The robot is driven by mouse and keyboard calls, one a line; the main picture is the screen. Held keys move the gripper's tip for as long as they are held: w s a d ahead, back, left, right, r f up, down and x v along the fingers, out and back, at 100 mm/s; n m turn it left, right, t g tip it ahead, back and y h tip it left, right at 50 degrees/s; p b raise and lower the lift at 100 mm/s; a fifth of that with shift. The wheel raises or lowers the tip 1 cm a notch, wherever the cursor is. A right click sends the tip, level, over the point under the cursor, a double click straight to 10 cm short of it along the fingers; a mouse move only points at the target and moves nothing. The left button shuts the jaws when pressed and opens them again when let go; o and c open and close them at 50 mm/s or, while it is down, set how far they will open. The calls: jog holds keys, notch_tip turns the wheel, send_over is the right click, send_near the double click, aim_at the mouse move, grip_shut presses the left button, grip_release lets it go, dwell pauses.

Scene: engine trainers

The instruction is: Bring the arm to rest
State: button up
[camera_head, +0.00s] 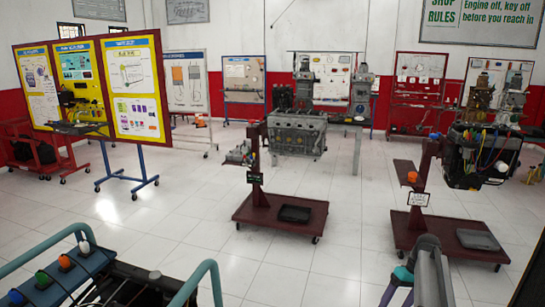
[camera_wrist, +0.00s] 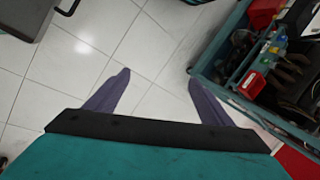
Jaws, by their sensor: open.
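My gripper (camera_wrist: 158,80) shows in the wrist view with its two purple fingers wide apart. Nothing is between them but white tiled floor. In the camera_head view, my gripper (camera_head: 397,294) shows as a small teal and purple part at the bottom edge, beside my grey arm link. It hangs over open floor, left of the link. The lower part of the fingers is cut off by the frame there.
A teal-framed cart (camera_wrist: 203,72) with red bins lies close to the right finger in the wrist view. Engine stands on maroon bases (camera_head: 275,219) (camera_head: 447,243) stand ahead. A teal-railed unit (camera_head: 206,275) is at the lower left. White floor between is clear.

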jog(key=s+a+f+n+g, duration=0.1)
jog(key=s+a+f+g, duration=0.1)
jog(key=s+a+f, duration=0.75)
jog(key=s+a+f+g, duration=0.2)
jog(key=s+a+f, duration=0.4)
jog(key=a+f, duration=0.6)
jog(key=s+a+f+m+h, duration=0.1)
jog(key=s+f, duration=0.3)
jog(key=s, duration=0.7)
jog(key=s+a+f+m+h, duration=0.2)
jog(key=s+a+f, duration=0.2)
jog(key=s, duration=0.7)
jog(key=shift+f+h+b, duration=0.35)
jog(key=shift+f+h, duration=0.05)
jog(key=shift+f, duration=0.2)
